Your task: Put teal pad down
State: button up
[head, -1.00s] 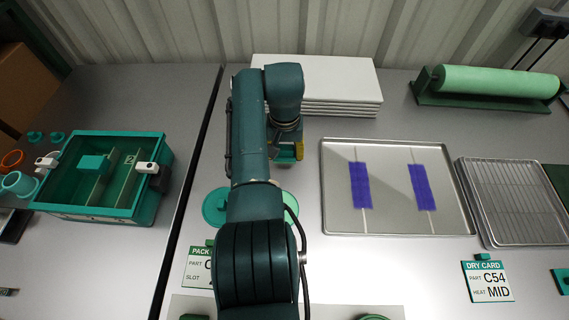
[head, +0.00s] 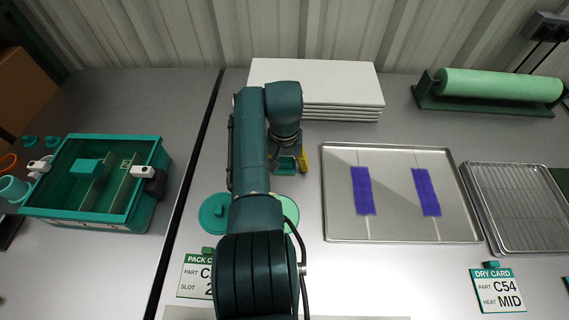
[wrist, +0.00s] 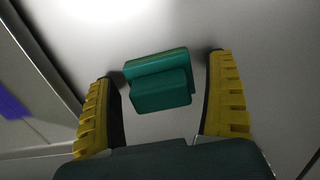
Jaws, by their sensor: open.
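The teal pad (wrist: 158,82) is a small two-tier teal block. In the wrist view it sits between the two yellow-and-black fingers of my gripper (wrist: 163,66), with a gap at each side. It appears to rest on the grey bench top. In the head view the pad (head: 286,165) shows just below my wrist, left of the yellow finger of my gripper (head: 293,163). The gripper is open. My arm hides part of the bench around it.
A metal tray (head: 395,233) with two purple strips lies to the right, beside a wire rack (head: 515,205). White boards (head: 315,85) are stacked behind. Teal round discs (head: 215,212) lie in front. A teal bin (head: 95,213) stands left, past the bench gap.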

notch_tip(320, 180, up, 12)
jog(key=p, duration=0.5)
jog(key=shift+w+r, duration=0.1)
jog(key=w+r+t, duration=0.2)
jog(key=w+t, duration=0.2)
jog(key=w, duration=0.2)
notch_tip(320, 180, up, 17)
jog(key=t, duration=1.2)
send_over(284, 160)
jog(key=d, duration=0.5)
jog(key=s+d+r+t, duration=0.1)
jog(key=s+r+t, duration=0.2)
jog(key=s+r, duration=0.3)
jog(key=s+r+t, duration=0.3)
jog(key=s+r, duration=0.3)
jog(key=s, duration=0.5)
jog(key=shift+d+r, duration=0.15)
jog(key=shift+d, duration=0.2)
